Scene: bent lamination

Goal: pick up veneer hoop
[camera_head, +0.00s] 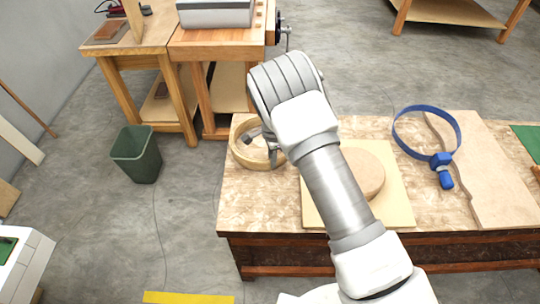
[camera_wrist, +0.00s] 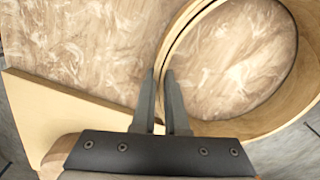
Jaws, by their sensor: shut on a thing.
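The veneer hoop (camera_head: 242,159) is a pale wooden ring at the left end of the workbench, just left of the round wooden disc. In the wrist view the hoop (camera_wrist: 285,112) fills the right side, with bench top showing through it. My gripper (camera_wrist: 159,76) is shut on the hoop's wall, one finger inside the ring and one outside. In the head view my gripper (camera_head: 272,152) is at the hoop's right side, partly hidden by my wrist. I cannot tell whether the hoop touches the bench.
A round wooden disc (camera_head: 369,174) lies on a square board (camera_head: 399,208) beside the hoop, partly behind my arm. A blue band clamp (camera_head: 442,160) lies to the right on the workbench (camera_head: 240,205). A green bin (camera_head: 138,155) stands on the floor at left.

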